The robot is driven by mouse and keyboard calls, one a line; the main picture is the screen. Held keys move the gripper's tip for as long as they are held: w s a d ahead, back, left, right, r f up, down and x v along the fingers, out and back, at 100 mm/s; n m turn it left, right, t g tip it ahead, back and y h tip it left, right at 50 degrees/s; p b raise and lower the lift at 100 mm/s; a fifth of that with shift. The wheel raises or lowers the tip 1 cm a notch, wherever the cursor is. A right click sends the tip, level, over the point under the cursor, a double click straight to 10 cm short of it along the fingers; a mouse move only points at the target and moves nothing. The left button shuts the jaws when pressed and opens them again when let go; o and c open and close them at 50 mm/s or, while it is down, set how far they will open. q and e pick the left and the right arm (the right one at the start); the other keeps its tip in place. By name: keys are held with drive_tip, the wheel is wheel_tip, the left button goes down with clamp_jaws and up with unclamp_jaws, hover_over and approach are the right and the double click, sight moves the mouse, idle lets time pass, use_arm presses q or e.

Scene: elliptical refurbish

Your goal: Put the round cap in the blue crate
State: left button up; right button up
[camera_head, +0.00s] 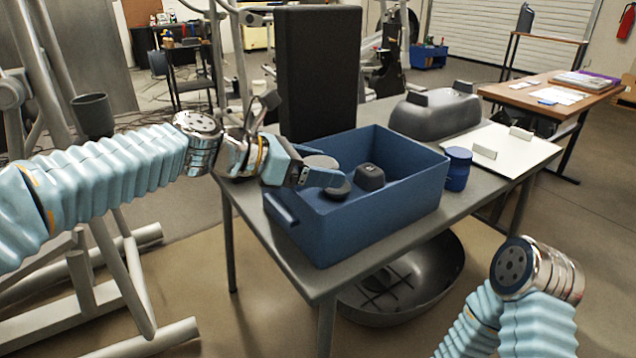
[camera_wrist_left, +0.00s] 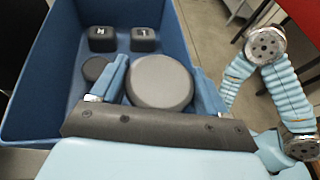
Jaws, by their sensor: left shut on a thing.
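The round cap (camera_head: 320,161) is a grey disc held by my left gripper (camera_head: 322,178) inside the rim of the blue crate (camera_head: 395,212). In the left wrist view, the cap (camera_wrist_left: 160,82) sits between the two blue fingers (camera_wrist_left: 162,88), which are shut on it. The crate (camera_wrist_left: 38,85) opens beyond the fingers. Whether the cap touches the crate floor is unclear. My right gripper is outside both views.
Two dark block-shaped pieces (camera_wrist_left: 102,38) and a small round piece (camera_wrist_left: 95,68) lie in the crate. On the table, a tall black panel (camera_head: 318,75) stands behind it. A blue jar (camera_head: 457,168), white board (camera_head: 505,150) and grey housing (camera_head: 435,112) are to the right.

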use_arm(q)
drive_tip(key=shift+f, duration=1.4)
drive_tip(key=shift+f+b, duration=0.1)
drive_tip(key=shift+b, duration=0.2)
drive_tip(key=shift+f, duration=0.55)
drive_tip(key=o, duration=1.6)
drive_tip(key=shift+s+f, duration=0.1)
drive_tip(key=shift+f, duration=0.05)
drive_tip(key=shift+c, duration=0.2)
drive_tip(key=shift+a+r, duration=0.4)
drive_tip(key=shift+r, duration=0.4)
drive_tip(key=v, duration=1.1)
drive_tip(key=shift+r, duration=0.3)
drive_tip(key=shift+s, duration=0.1)
